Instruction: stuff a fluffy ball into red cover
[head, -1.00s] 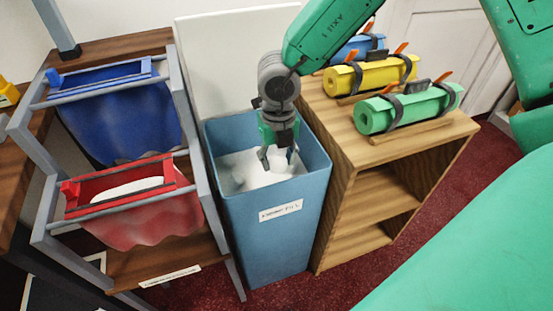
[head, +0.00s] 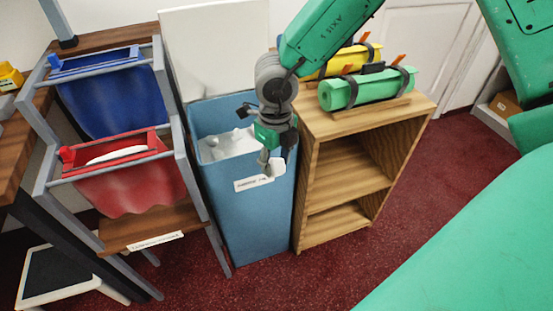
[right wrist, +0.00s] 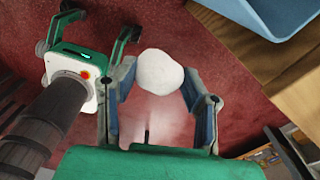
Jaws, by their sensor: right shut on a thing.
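The red cover (head: 135,188) hangs by its red rim in the lower front of a grey rack, its mouth facing up. A white shape shows in the mouth; I cannot tell what it is. My right gripper (head: 273,166) is in front of the blue bin's upper front side, right of the red cover and apart from it. In the right wrist view its fingers (right wrist: 160,88) are shut on a white fluffy ball (right wrist: 160,72). In the head view the ball is hard to make out. My left gripper (right wrist: 97,24) appears in the right wrist view, fingers apart and empty.
The blue bin (head: 250,222) holds white fluffy stuff. A blue cover (head: 115,103) hangs behind the red one. A wooden shelf (head: 318,190) with green (head: 365,90) and yellow rolls stands right of the bin. Red carpet (head: 310,285) is clear in front.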

